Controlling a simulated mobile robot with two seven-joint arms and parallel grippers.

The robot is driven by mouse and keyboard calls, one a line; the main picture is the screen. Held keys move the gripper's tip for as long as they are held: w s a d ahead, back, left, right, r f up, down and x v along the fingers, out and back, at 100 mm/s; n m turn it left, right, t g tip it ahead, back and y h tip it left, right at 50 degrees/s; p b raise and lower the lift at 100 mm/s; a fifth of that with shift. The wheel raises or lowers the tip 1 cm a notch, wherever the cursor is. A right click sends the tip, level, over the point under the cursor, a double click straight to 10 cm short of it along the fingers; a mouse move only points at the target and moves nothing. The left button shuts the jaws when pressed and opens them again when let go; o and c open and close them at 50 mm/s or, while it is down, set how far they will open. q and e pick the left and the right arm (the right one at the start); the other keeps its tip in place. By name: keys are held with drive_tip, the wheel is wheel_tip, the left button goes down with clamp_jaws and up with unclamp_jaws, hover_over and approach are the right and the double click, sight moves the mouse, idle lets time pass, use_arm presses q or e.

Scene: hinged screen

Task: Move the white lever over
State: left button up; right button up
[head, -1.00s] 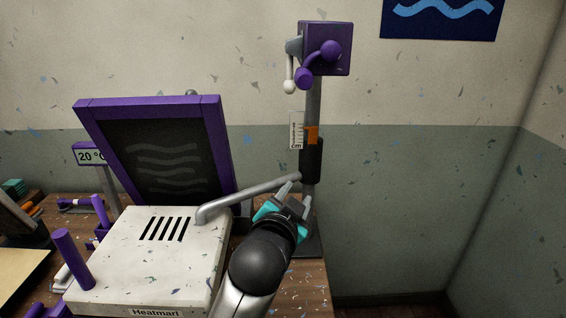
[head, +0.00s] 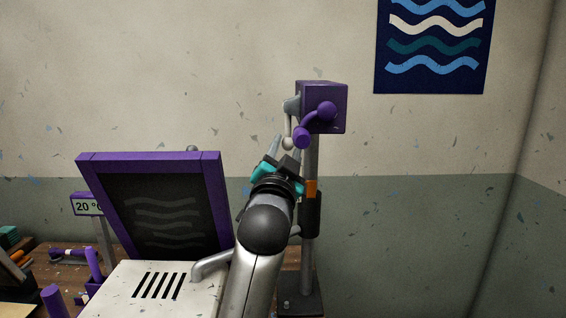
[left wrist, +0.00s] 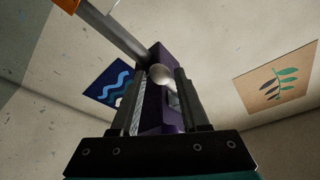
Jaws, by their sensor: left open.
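The white lever (head: 289,132) hangs down on the left side of the purple box (head: 319,107) at the top of the grey post. The fingers (left wrist: 160,90) show on both sides of the gap in the left wrist view, with the purple box beyond. I cannot tell whether the ball lies between the fingertips or past them. My right gripper is out of view.
The post (head: 309,250) carries an orange clip (head: 310,188). A purple-framed dark panel (head: 158,205) stands behind a white slotted unit (head: 150,290) with a grey handle (head: 208,266).

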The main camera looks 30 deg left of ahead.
use_arm(q)
drive_tip(key=shift+w+a+r, duration=0.1)
drive_tip(key=shift+w+a, duration=0.05)
drive_tip(key=shift+w, duration=0.25)
drive_tip(key=shift+c, duration=0.2)
drive_tip(key=c, duration=0.6)
drive_tip(key=shift+s+a+r+p, duration=0.2)
drive_tip(key=shift+s+a+p, duration=0.45)
drive_tip(key=shift+a, duration=0.3)
drive_tip(key=shift+c, duration=0.2)
drive_tip(key=shift+r, duration=0.1)
drive_tip(key=shift+s+a+r+p, duration=0.4)
drive_tip(key=shift+a+p, duration=0.2)
drive_tip(key=shift+p, duration=0.05)
drive_tip(key=shift+s+a, duration=0.15)
drive_tip(key=shift+a, duration=0.1)
